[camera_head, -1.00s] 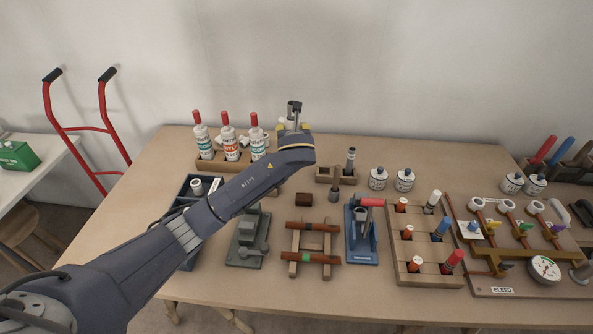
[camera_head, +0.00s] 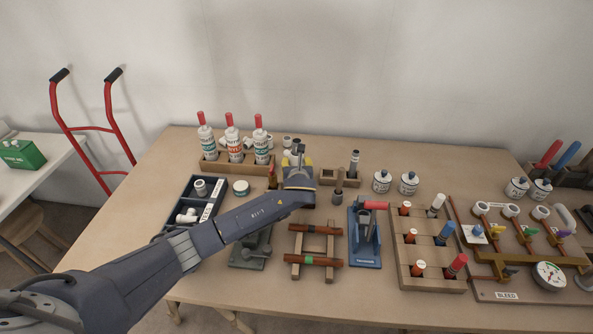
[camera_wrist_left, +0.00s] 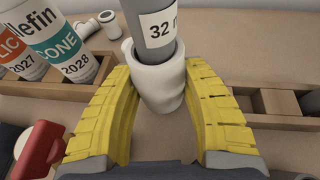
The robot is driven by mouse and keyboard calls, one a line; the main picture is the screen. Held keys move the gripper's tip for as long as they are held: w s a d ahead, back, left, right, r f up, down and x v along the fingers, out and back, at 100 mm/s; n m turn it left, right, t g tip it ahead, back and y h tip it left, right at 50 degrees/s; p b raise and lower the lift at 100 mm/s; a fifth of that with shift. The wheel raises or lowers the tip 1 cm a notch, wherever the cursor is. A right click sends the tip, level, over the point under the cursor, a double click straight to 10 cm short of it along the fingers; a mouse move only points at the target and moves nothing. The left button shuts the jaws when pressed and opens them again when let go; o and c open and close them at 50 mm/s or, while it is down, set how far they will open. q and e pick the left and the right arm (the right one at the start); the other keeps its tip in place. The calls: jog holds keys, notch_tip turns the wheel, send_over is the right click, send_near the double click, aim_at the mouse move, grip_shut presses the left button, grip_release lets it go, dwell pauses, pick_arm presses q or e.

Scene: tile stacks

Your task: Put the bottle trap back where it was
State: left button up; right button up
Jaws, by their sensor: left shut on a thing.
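My left gripper (camera_head: 298,168) is over the table, just right of the white bottles. In the left wrist view its yellow fingers (camera_wrist_left: 160,115) close around a white cup-like piece (camera_wrist_left: 160,78), which I take to be the bottle trap. A grey tube (camera_wrist_left: 154,25) with a "32" label stands up out of it. My right gripper is not in view.
A wooden rack (camera_head: 326,183) with a grey tube stands close right of the gripper. The bottle rack (camera_head: 212,165) is to the left, with white fittings behind it. A blue tray (camera_head: 177,207), a wooden rail stand (camera_head: 296,245) and a blue tool stand (camera_head: 363,262) are nearer.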

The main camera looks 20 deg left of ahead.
pick_arm(q)
jog(key=shift+f, duration=1.4)
jog(key=shift+f, duration=0.15)
jog(key=o, duration=1.3)
jog(key=v, duration=1.2)
